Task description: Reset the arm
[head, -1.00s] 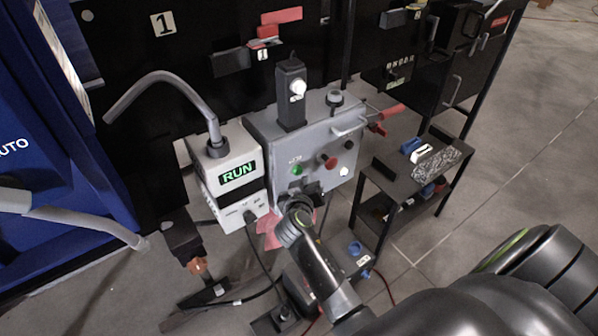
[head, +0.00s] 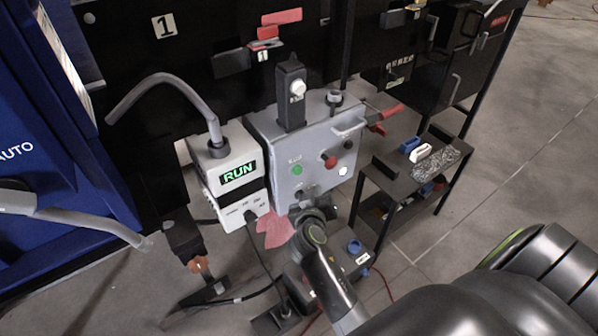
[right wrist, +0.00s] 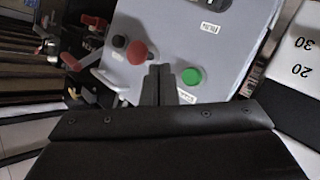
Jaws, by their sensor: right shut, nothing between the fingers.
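My right gripper (head: 314,208) is at the lower edge of the grey control box (head: 262,128) in the head view. Its fingers are partly hidden by my wrist there. In the right wrist view the two fingers (right wrist: 158,76) are together and empty, in front of the box face between a red knob (right wrist: 136,52) and a green button (right wrist: 191,76). I cannot tell whether they touch the face. The green button (head: 296,169) and red knob (head: 329,160) also show in the head view. My left gripper is not in view.
A white box with a green RUN display (head: 238,176) and a bent grey pipe stands left of the control box. A small black table (head: 398,186) with blue and white items stands to the right. Cables lie on the floor below. Open floor (head: 520,150) lies at the right.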

